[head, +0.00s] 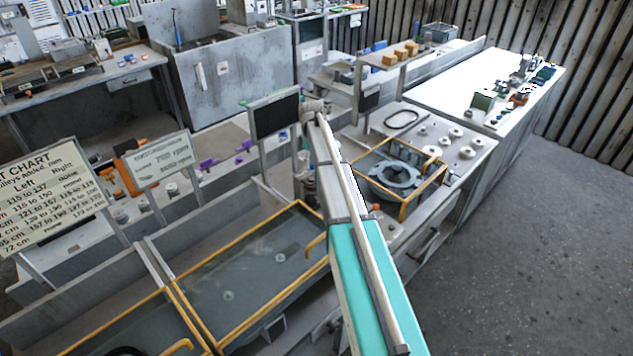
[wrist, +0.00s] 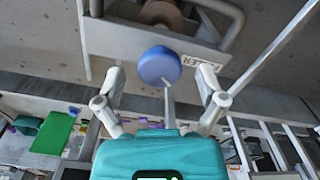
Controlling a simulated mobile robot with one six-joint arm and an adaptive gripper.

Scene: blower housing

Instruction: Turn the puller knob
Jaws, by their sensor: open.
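The puller knob (wrist: 160,65) is a round blue ball on a thin grey stem in the wrist view. My gripper (wrist: 162,78) is open, with one grey finger on each side of the knob and a visible gap on both sides in the picture. I cannot tell how far the fingertips are from it in depth. In the head view my arm crosses the middle, and I cannot make out the gripper or the knob.
A bent metal handle (wrist: 232,22) and a brown round part (wrist: 160,16) sit close above the knob. In the head view, a yellow-framed fixture (head: 398,204) stands right of my arm and a yellow-edged tray (head: 258,275) left of it. The floor (head: 540,240) at right is clear.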

